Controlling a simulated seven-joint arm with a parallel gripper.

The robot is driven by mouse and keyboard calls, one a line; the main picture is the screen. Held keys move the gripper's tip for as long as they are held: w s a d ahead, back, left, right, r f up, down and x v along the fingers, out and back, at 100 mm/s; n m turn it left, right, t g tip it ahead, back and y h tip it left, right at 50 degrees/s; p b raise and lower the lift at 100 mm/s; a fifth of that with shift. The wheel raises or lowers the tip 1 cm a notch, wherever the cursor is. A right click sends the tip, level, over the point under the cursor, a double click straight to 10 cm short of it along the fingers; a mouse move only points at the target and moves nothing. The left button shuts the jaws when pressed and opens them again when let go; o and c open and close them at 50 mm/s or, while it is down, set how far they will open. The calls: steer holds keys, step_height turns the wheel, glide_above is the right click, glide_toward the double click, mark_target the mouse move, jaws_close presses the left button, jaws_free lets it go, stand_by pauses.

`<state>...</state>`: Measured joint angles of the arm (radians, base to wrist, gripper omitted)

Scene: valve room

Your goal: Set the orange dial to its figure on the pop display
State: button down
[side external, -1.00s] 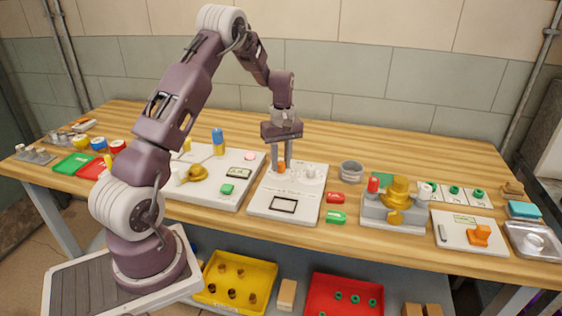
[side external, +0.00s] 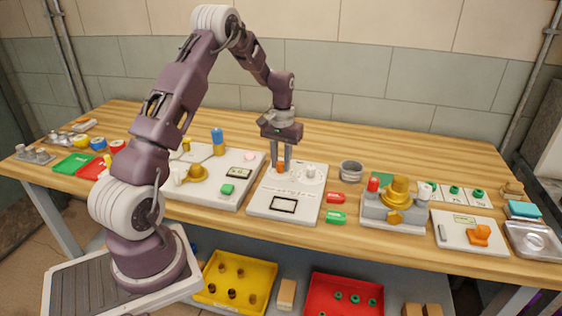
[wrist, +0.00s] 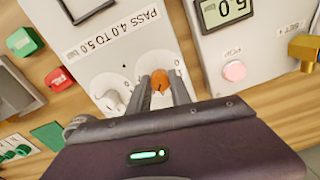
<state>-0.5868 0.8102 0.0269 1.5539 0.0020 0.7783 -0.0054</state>
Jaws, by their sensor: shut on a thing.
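The orange dial (side external: 281,168) is on a white panel (side external: 258,208) in the middle of the table; it also shows in the wrist view (wrist: 159,80). My gripper (side external: 281,166) points down over the panel, and its two fingers are shut on the orange dial, one on each side. A white dial (wrist: 112,102) sits beside it on the same panel, apart from the fingers. In the wrist view the panel carries the label "PASS 4.0 TO 5.0". A display (wrist: 229,10) reading 5.0 is on the neighbouring panel.
A pink button (wrist: 234,71) and a brass valve (side external: 196,173) are on the left panel. Red (side external: 335,198) and green (side external: 336,217) blocks lie right of the dial panel. A grey cup (side external: 351,171) stands behind them. The back of the table is mostly clear.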

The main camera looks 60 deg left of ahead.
mark_target(281, 163)
steer(key=shift+m, duration=0.6)
steer(key=c, duration=1.2)
jaws_free()
steer(key=shift+o, duration=0.2)
step_height(281, 163, up, 7)
steer(key=shift+r, duration=0.1)
